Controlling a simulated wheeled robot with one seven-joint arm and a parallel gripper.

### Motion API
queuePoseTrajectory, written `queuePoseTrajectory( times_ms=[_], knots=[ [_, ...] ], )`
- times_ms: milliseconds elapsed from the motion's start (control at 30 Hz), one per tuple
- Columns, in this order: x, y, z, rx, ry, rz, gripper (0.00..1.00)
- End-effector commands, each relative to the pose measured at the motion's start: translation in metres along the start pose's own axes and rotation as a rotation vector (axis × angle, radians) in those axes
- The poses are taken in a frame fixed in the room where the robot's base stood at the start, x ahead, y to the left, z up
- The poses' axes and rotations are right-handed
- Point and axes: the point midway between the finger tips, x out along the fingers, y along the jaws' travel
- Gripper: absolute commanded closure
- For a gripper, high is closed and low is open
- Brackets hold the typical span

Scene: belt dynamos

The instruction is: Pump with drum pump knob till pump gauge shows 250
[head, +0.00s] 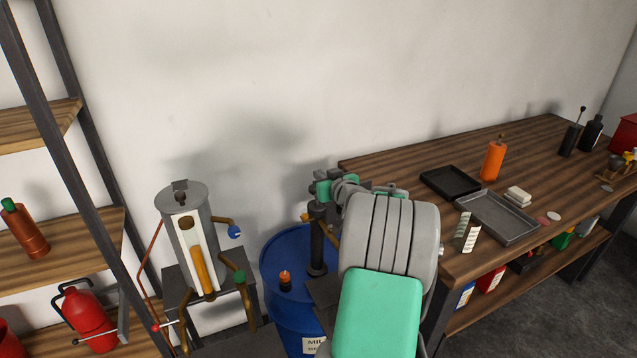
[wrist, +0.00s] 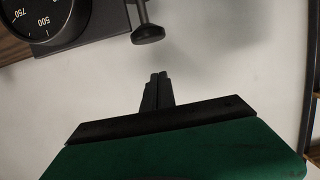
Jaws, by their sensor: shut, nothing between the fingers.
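The blue drum (head: 280,262) stands on the floor in the head view, partly behind my arm. A dark upright pump column (head: 317,245) rises from its top, and its upper end is covered by my arm. In the wrist view, a black knob (wrist: 148,34) on a short stem shows at top centre. A dark round gauge (wrist: 30,22) shows at top left, cut by the frame edge, with marks 500 and 750 visible; its needle cannot be read. My gripper (wrist: 158,76) is shut and empty, its fingertips below the knob in the picture and apart from it.
A wooden workbench (head: 545,150) with an orange bottle (head: 493,161), a black tray (head: 450,181) and a grey tray (head: 497,220) stands at right. A grey tank with a sight glass (head: 187,225) stands left of the drum. A shelf rack (head: 60,230) is at far left.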

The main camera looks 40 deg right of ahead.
Motion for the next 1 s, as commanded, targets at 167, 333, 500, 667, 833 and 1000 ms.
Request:
queuePoseTrajectory(
  times_ms=[167, 333, 500, 667, 833, 1000],
  knots=[
    [0.021, 0.0, 0.018, 0.005, -0.004, 0.0, 1.0],
    [0.025, 0.001, 0.035, 0.001, 0.0, 0.001, 1.0],
    [0.026, 0.0, 0.039, 0.0, 0.0, 0.001, 1.0],
    [0.026, 0.0, 0.039, 0.0, 0.0, 0.001, 1.0],
    [0.029, 0.0, 0.051, 0.0, 0.0, 0.001, 1.0],
    [0.035, 0.0, 0.076, 0.001, -0.001, 0.001, 1.0]
  ],
)
